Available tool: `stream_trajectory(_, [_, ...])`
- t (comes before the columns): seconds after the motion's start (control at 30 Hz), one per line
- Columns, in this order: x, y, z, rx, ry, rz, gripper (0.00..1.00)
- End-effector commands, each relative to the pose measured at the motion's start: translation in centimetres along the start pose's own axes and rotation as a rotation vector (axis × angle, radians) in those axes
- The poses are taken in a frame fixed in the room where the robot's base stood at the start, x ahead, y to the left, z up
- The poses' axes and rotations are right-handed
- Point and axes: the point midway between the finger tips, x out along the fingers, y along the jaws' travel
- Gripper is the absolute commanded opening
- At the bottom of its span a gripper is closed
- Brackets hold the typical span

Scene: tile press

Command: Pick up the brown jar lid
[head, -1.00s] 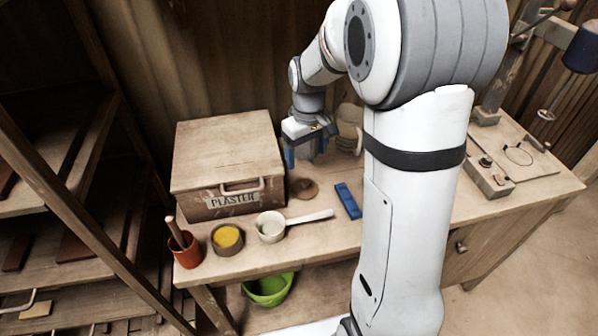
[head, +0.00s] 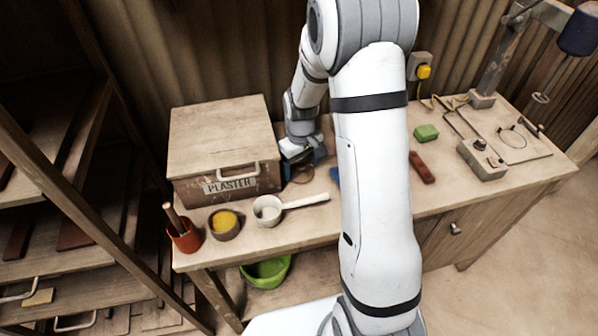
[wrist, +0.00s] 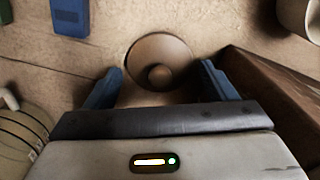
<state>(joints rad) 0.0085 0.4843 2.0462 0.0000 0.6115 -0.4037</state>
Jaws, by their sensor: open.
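The brown jar lid (wrist: 160,60) is a round disc with a knob, lying on the bench. In the wrist view it sits just beyond and between the fingertips of my open gripper (wrist: 161,82), with nothing held. In the head view the lid (head: 302,175) is a small brown patch beside the plaster box, partly hidden by my gripper (head: 302,158), which is low over it. I cannot tell whether the fingers touch the bench.
The wooden plaster box (head: 225,150) stands close on the left of my gripper. A blue block (wrist: 70,18) lies near the lid.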

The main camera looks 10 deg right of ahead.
Motion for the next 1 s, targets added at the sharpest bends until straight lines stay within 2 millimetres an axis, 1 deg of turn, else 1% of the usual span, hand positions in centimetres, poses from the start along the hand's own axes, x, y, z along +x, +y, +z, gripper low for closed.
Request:
stream_trajectory(0.1, [0.81,0.01,0.03,0.000,0.000,0.000,0.78])
stream_trajectory(0.33, [0.87,0.04,0.03,0.001,0.001,0.000,0.77])
stream_trajectory(0.73, [0.84,0.07,0.05,0.002,0.001,0.000,0.45])
stream_trajectory(1.0, [0.69,0.10,0.03,0.002,0.001,0.001,0.45])
